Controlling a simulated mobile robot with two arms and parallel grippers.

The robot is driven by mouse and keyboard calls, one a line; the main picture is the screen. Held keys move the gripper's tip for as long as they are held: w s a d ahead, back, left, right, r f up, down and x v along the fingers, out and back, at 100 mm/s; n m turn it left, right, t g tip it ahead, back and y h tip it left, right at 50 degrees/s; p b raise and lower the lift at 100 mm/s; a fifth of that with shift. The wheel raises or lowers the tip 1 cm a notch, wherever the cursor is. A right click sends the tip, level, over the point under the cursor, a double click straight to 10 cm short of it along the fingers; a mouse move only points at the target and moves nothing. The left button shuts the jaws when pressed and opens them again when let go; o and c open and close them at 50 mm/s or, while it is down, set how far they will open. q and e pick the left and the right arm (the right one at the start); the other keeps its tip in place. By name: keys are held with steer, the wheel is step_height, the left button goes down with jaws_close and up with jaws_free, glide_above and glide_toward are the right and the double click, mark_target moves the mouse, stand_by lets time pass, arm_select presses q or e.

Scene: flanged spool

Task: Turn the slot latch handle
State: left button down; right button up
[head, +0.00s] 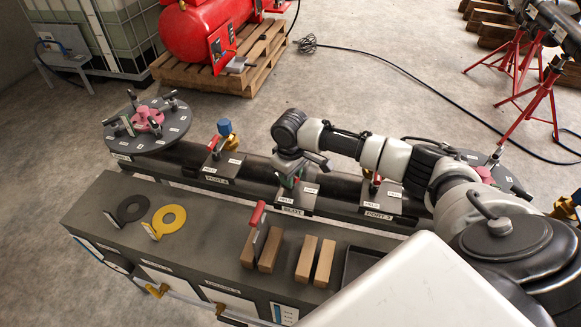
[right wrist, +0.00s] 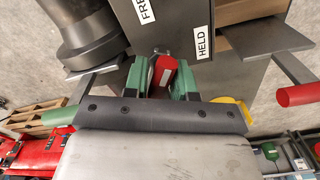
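The slot latch is on a dark plate labelled SLOT (head: 291,210), midway along the black pipe in the head view. In the right wrist view its red handle (right wrist: 164,72) sits between the green finger pads of my right gripper (right wrist: 163,80), which look closed against its sides. The labels FREE (right wrist: 144,11) and HELD (right wrist: 203,42) show beyond the fingers, with HELD to the right of the handle. In the head view my right gripper (head: 288,181) is over the plate and hides most of the handle. My left gripper is not in view.
Similar red-handled latches stand at the left (head: 215,142) and right (head: 376,180) along the pipe (head: 250,172). The bench (head: 205,240) in front holds wooden blocks (head: 306,259), a black ring (head: 133,208), a yellow ring (head: 169,218) and an upright red handle (head: 257,214).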

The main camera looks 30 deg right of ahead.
steer(key=shift+r+n+p, duration=0.2)
steer(key=shift+n+p, duration=0.3)
steer(key=shift+p, duration=0.1)
steer(key=shift+n+p, duration=0.3)
steer(key=shift+n, duration=0.2)
steer(key=n+p, duration=0.1)
steer(key=n, duration=0.2)
steer(key=shift+n, duration=0.3)
steer(key=shift+n+p, duration=0.55)
steer(key=shift+n, duration=0.65)
steer(key=m+p, duration=0.1)
steer(key=p, duration=0.1)
steer(key=m+p, duration=0.1)
steer(key=p, duration=0.1)
steer(key=shift+r, duration=0.25)
step_height(320, 180, up, 6)
steer(key=p, duration=0.6)
steer(key=shift+r, duration=0.1)
